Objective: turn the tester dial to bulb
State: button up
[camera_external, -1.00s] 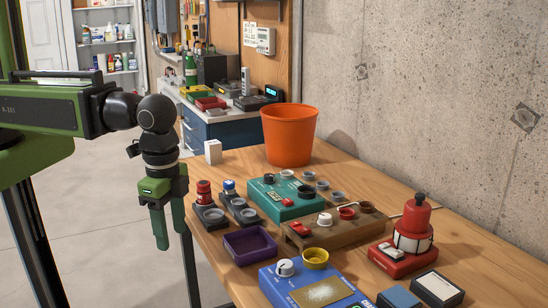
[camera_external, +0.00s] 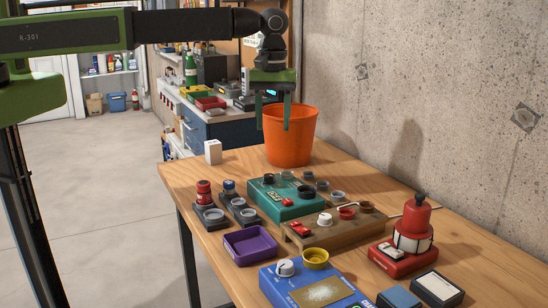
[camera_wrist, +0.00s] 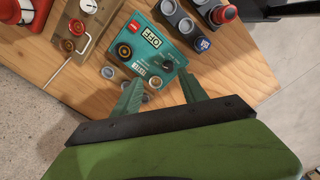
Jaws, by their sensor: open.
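A teal box (camera_external: 285,206), apparently the tester, stands on the wooden bench. It has a black dial (camera_external: 268,179) at its far left corner, and a small window that seems to read OFF in the wrist view. The dial also shows in the wrist view (camera_wrist: 167,63), close beyond the fingertips; its pointer is too small to read. Ring-shaped sockets, one gold-rimmed (camera_wrist: 125,50), sit on the same box. My gripper (camera_external: 273,126) is open and empty, pointing down above the far end of the bench, in front of the orange bucket in the picture. Its fingers also show in the wrist view (camera_wrist: 160,85).
An orange bucket (camera_external: 300,145) stands behind the teal box. A wooden board (camera_external: 345,231) with a white knob lies in front of it. A blue box (camera_external: 335,300) with a white dial, a purple tray (camera_external: 250,245) and a red lamp unit (camera_external: 405,262) crowd the near side. Small cups stand left.

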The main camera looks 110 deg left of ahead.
aim_at(269, 175)
jog(key=s+a+r, duration=0.2)
jog(key=a, duration=0.2)
jog(key=shift+n, duration=0.3)
jog(key=f+b, duration=0.5)
jog(key=f, duration=0.1)
jog(key=f+b, duration=1.2)
jog(key=shift+s+d, duration=0.1)
jog(key=shift+d, duration=0.2)
jog(key=shift+c, duration=0.4)
grip_shut()
